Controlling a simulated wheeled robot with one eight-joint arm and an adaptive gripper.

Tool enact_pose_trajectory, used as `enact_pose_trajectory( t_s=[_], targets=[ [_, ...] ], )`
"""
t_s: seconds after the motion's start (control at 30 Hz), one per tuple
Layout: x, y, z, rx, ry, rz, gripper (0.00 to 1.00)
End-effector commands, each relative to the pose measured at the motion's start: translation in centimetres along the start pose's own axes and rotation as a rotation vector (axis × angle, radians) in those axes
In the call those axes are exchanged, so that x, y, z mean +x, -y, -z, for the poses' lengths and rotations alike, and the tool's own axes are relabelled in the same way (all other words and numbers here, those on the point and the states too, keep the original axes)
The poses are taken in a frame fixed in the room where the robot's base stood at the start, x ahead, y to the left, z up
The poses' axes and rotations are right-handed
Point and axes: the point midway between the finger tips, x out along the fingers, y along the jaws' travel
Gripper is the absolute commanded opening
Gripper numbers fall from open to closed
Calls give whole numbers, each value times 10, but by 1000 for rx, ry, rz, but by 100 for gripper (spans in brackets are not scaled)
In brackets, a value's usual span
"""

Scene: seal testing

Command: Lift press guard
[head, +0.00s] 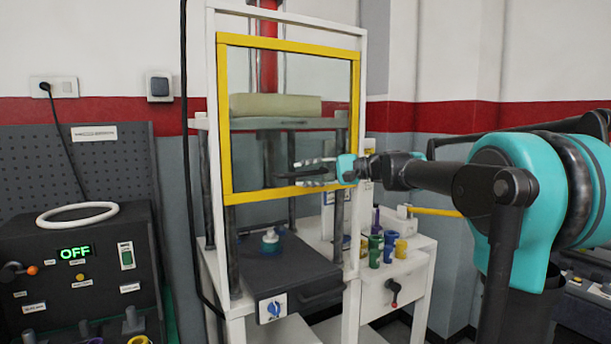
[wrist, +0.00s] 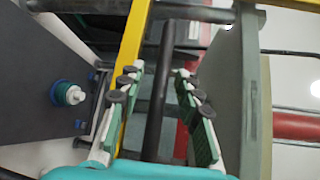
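The press guard (head: 224,120) is a yellow frame around a clear panel on the front of a white press frame. Its lower bar (head: 270,195) hangs above the press bed, leaving a gap below. My gripper (head: 300,173) is in front of the guard's lower part, fingers pointing left, close to the lower bar. The yellow bar (wrist: 133,35) passes behind the left finger there. I cannot tell whether it touches.
A teal and white part (head: 270,240) sits on the dark press bed (head: 310,275). Coloured cups (head: 376,250) stand on a white cabinet (head: 425,250) to the right. A control box (head: 75,265) reading OFF, with a white ring on top, is at left.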

Motion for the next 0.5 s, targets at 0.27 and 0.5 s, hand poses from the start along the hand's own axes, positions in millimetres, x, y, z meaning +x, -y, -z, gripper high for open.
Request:
enact_pose_trajectory(
  t_s=[0.27,0.5],
  targets=[
    [-5,0,0,0,-1,0,34],
    [-45,0,1,1,-4,1,34]
  ],
)
